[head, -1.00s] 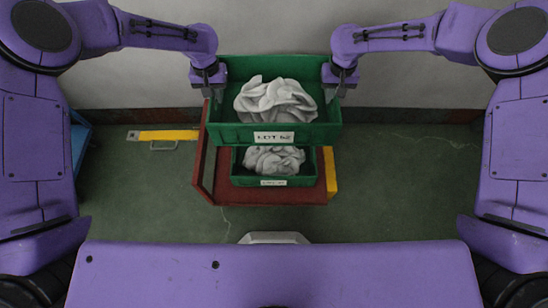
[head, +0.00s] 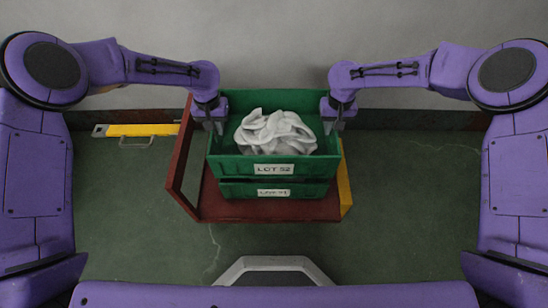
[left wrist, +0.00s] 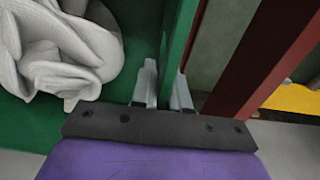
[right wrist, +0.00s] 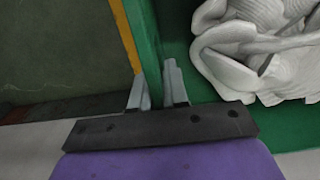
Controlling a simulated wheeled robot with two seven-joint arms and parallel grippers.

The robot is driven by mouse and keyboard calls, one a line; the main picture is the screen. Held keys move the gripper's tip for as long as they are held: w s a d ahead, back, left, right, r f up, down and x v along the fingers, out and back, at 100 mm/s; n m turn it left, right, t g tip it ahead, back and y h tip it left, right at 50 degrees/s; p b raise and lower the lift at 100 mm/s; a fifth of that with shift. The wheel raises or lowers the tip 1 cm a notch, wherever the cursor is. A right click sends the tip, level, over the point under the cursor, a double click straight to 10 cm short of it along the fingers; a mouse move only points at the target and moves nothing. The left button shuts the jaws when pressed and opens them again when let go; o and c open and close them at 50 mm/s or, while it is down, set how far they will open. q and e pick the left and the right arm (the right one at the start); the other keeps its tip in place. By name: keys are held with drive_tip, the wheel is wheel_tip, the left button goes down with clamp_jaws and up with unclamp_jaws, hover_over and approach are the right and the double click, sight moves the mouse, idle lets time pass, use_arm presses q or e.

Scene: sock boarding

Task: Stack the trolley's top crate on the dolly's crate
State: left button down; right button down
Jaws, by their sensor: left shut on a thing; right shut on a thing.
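The upper green crate (head: 272,169), labelled LOT 52, holds a pile of pale socks (head: 275,132). My left gripper (head: 213,122) is shut on its left wall, which shows between the fingers in the left wrist view (left wrist: 180,40). My right gripper (head: 335,122) is shut on its right wall, also between the fingers in the right wrist view (right wrist: 145,40). The upper crate looks level, directly above the dolly's green crate (head: 240,189). I cannot tell whether the two touch. The lower crate's inside is hidden. The red dolly (head: 270,211) carries the lower crate.
The dolly's red rail (head: 184,160) stands close left of the crates. A yellow part (head: 345,185) edges its right side. A yellow bar with a handle (head: 143,130) is at the left by the wall. The green floor (head: 410,200) is clear on the right.

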sight(219, 137)
use_arm(q)
drive_tip(key=shift+r, duration=0.2)
use_arm(e)
drive_tip(key=shift+r, duration=0.25)
use_arm(q)
drive_tip(key=shift+f, duration=0.15)
use_arm(e)
drive_tip(key=shift+f, duration=0.2)
